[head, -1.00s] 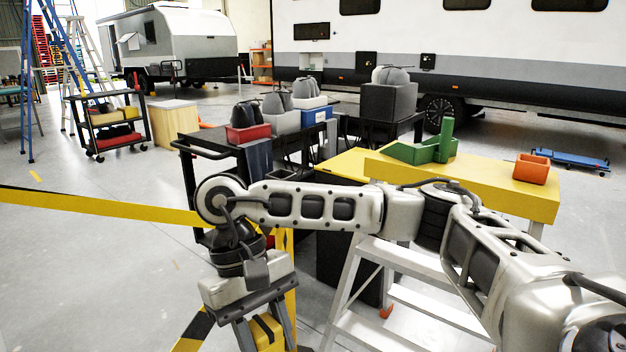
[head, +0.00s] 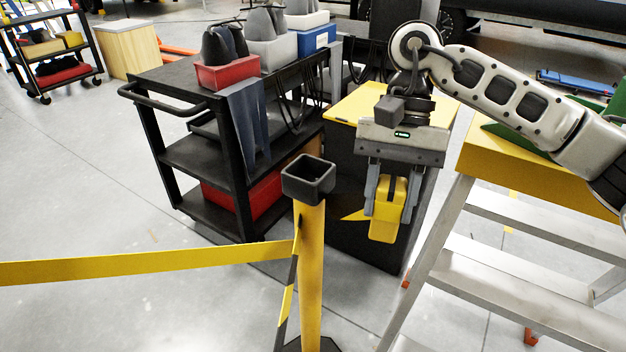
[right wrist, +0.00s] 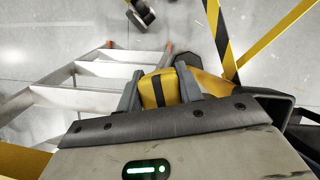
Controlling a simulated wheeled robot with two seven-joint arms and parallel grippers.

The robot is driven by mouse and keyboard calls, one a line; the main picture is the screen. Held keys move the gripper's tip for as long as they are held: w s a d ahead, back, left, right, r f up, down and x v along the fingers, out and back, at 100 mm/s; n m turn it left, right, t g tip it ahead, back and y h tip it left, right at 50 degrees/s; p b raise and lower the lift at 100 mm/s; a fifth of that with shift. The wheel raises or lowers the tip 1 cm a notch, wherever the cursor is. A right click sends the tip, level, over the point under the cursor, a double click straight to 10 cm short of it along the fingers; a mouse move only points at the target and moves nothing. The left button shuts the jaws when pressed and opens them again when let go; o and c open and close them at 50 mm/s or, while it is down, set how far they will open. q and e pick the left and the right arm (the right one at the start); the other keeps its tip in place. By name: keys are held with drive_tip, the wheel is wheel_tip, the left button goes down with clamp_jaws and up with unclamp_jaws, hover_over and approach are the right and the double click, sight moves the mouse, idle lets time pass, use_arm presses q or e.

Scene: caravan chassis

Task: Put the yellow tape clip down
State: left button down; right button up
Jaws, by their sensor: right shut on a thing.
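The yellow tape clip (head: 384,226), with a dark band, is held between the two grey fingers of my right gripper (head: 388,205). The gripper points down, just right of the yellow barrier post (head: 312,260) and apart from its dark square top (head: 308,180). In the right wrist view the clip (right wrist: 158,91) sits between the fingers of the right gripper (right wrist: 160,92), its far end clear of any surface. My left gripper is not in view.
A yellow tape (head: 150,264) runs left from the post; a striped strip hangs beside it. A black cart (head: 200,150) with bins stands behind. A yellow-topped dark cabinet (head: 350,105) is behind the gripper. A stepladder (head: 500,275) stands at right.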

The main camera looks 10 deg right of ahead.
drive_tip(key=w+d+r+m+t+y+b, duration=0.15)
drive_tip(key=w+r+m+t, duration=0.35)
drive_tip(key=m, duration=0.6)
drive_tip(key=w+d+r+m+t+h+b, duration=0.1)
drive_tip(key=w+d+r+m+t+b, duration=0.2)
drive_tip(key=r+m, duration=0.6)
drive_tip(key=shift+m+y, duration=0.25)
drive_tip(key=shift+m, duration=0.35)
drive_tip(key=shift+w+a+f+p, duration=0.35)
drive_tip(key=shift+w+a+f, duration=0.85)
drive_tip(key=shift+a+f, duration=1.05)
drive_tip(key=shift+w+a+f+p, duration=0.3)
drive_tip(key=shift+w+a+f, duration=0.85)
drive_tip(key=shift+a+f, duration=1.1)
drive_tip(key=shift+w+a+f+p, duration=0.35)
drive_tip(key=shift+w+a+f, duration=0.85)
drive_tip(key=shift+a+f, duration=1.05)
drive_tip(key=shift+d+f, duration=0.2)
drive_tip(key=shift+d, duration=0.05)
drive_tip(key=shift+f, duration=0.15)
drive_tip(key=o, duration=1)
